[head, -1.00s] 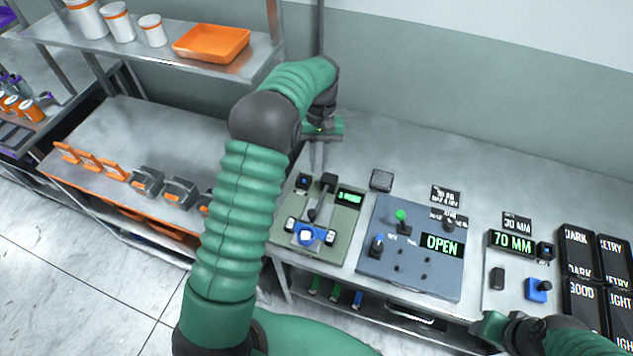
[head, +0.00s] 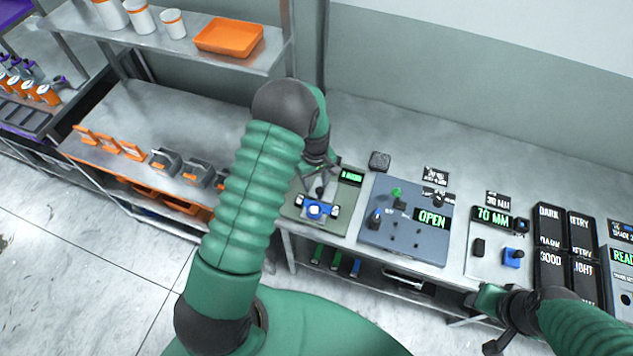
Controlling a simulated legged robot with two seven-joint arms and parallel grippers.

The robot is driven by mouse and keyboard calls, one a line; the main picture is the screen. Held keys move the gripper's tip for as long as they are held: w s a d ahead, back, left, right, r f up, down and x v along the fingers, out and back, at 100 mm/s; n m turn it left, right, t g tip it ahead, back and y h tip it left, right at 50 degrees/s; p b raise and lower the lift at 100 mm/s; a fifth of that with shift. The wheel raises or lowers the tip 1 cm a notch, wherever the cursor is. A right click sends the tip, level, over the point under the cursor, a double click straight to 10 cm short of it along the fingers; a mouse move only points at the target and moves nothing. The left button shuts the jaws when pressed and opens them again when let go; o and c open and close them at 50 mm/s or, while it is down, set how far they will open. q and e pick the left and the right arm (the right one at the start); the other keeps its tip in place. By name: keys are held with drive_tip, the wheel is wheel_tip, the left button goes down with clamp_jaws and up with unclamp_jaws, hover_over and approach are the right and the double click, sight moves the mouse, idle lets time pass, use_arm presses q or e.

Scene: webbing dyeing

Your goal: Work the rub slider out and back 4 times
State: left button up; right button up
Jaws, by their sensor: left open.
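The rub device is a green plate (head: 347,194) on the bench with a small green-lit display (head: 351,176). A blue and white clamp piece (head: 315,210) sits at its near end. A dark slider knob (head: 320,191) shows just behind the blue piece. My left gripper (head: 317,179) is open over the device, its fingers close around or above the knob; I cannot tell whether they touch it. My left arm hides the plate's left part. My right gripper (head: 491,322) is low at the right, in front of the bench, its fingers unclear.
A blue-grey panel (head: 378,232) with an OPEN display stands right of the device. Further right are a 70 MM panel (head: 480,262) and several black labelled trays (head: 551,222). A shelf (head: 130,37) with an orange tray (head: 229,37) hangs at the upper left.

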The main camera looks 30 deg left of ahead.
sight(322, 189)
use_arm(q)
drive_tip(key=shift+s+d+f, duration=0.85)
drive_tip(key=shift+d+f, duration=0.2)
drive_tip(key=shift+w+d+f, duration=0.2)
drive_tip(key=shift+w+f, duration=0.05)
drive_tip(key=shift+w, duration=0.25)
drive_tip(key=shift+w+d+f, duration=0.2)
drive_tip(key=shift+w, duration=0.25)
drive_tip(key=shift+c, duration=0.3)
drive_tip(key=shift+w+a, duration=0.15)
drive_tip(key=shift+w, duration=0.05)
drive_tip(key=shift+c, duration=1.2)
drive_tip(key=shift+a, duration=0.25)
drive_tip(key=shift+c, duration=1.1)
drive_tip(key=shift+s+a+r, duration=0.2)
drive_tip(key=shift+s+a, duration=0.25)
drive_tip(key=shift+a, duration=0.05)
clamp_jaws()
drive_tip(key=shift+w+d, duration=0.2)
drive_tip(key=shift+d, duration=0.1)
drive_tip(key=shift+a, duration=0.2)
use_arm(e)
drive_tip(key=shift+s+d+r, duration=0.1)
drive_tip(key=shift+d+r, duration=0.1)
drive_tip(key=shift+d, duration=0.25)
drive_tip(key=shift+s+d+r, duration=0.1)
drive_tip(key=shift+d+r, duration=0.05)
drive_tip(key=shift+d, duration=0.3)
drive_tip(key=shift+d+f, duration=0.1)
